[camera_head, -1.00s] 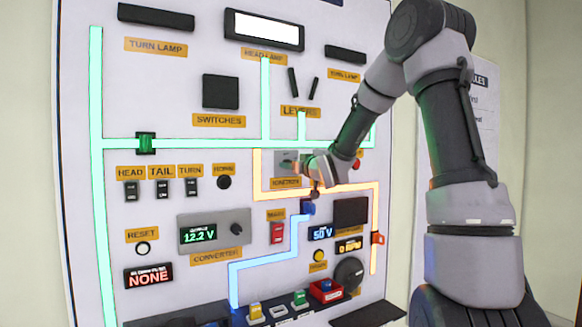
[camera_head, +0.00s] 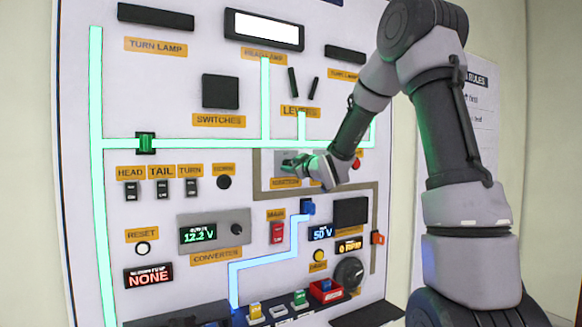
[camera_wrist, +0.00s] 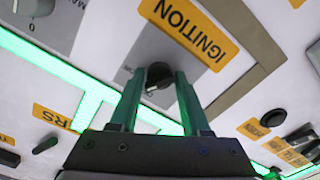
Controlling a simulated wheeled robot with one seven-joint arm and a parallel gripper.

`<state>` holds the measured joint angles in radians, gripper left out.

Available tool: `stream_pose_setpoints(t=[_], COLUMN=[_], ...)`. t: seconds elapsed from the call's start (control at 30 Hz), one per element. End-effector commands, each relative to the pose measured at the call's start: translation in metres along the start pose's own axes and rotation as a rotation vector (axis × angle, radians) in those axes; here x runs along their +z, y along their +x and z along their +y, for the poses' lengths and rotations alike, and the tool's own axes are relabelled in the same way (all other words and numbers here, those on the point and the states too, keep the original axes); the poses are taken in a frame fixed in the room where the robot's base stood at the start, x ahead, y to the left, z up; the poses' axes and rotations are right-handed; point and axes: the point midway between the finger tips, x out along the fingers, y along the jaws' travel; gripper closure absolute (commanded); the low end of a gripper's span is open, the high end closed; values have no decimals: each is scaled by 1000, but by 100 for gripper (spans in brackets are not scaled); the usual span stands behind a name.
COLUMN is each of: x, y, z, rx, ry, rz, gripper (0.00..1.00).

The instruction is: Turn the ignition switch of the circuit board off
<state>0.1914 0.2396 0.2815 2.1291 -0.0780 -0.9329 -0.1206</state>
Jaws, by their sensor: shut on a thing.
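The ignition switch is a small dark knob (camera_wrist: 158,77) on a grey plate, under the yellow IGNITION label (camera_wrist: 190,28) in the wrist view. My gripper (camera_wrist: 158,88) has its two fingers on either side of the knob and is shut on it. In the head view my gripper (camera_head: 292,163) reaches the grey ignition plate (camera_head: 282,157) at the middle of the circuit board (camera_head: 100,215); the knob itself is mostly hidden there by my gripper. The line around the ignition (camera_head: 375,215) is unlit and grey-brown.
A red button (camera_head: 357,162) sits just right of my gripper. The levers (camera_head: 293,83) are above, and the blue connector (camera_head: 307,207) is below. The green and blue lines are lit. A dark ledge (camera_head: 180,318) runs along the board's bottom.

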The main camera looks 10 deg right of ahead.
Motion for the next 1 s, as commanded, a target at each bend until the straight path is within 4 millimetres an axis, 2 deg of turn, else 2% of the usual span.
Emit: stream_pose_setpoints(t=[0.5,1.0], x=[0,0], y=[0,0], z=[1,1], rx=[0,0], ry=[-409,-534], rz=[1,0], gripper=[100,100])
